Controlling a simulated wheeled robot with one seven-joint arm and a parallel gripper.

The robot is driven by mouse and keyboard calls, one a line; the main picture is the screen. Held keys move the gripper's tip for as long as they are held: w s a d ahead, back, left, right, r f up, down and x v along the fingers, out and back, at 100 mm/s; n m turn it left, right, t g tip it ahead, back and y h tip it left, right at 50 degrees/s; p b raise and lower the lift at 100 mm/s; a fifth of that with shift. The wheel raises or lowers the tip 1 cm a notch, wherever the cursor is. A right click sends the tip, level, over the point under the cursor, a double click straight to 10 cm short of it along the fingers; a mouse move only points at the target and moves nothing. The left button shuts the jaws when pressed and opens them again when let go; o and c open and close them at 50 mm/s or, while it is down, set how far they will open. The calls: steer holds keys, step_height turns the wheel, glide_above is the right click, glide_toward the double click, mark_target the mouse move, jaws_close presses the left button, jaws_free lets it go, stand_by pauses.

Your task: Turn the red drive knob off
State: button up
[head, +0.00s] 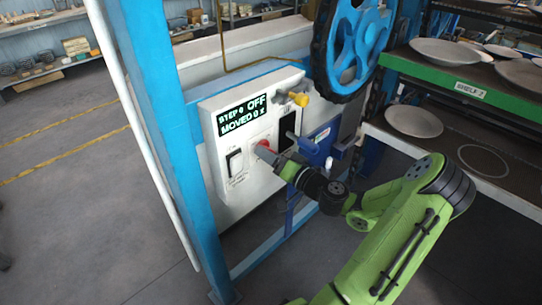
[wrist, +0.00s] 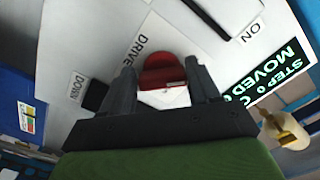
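I see no clear contact between fingers and knob. The white panel (head: 235,180) has a display (head: 242,115) reading "STEP 0 OFF" and "MOVED 0 %".
A yellow knob (head: 299,98) sticks out at the panel's upper right, below a blue handwheel (head: 356,45). A blue post (head: 165,130) stands at left. Green-edged shelves (head: 455,80) with plates are at right.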

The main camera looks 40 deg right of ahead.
steer(key=o, duration=0.3)
steer(key=shift+o, duration=0.2)
steer(key=shift+s, duration=0.1)
steer(key=s+p, duration=0.1)
steer(key=s, duration=1.4)
steer(key=shift+s+d, duration=0.25)
steer(key=shift+s, duration=0.05)
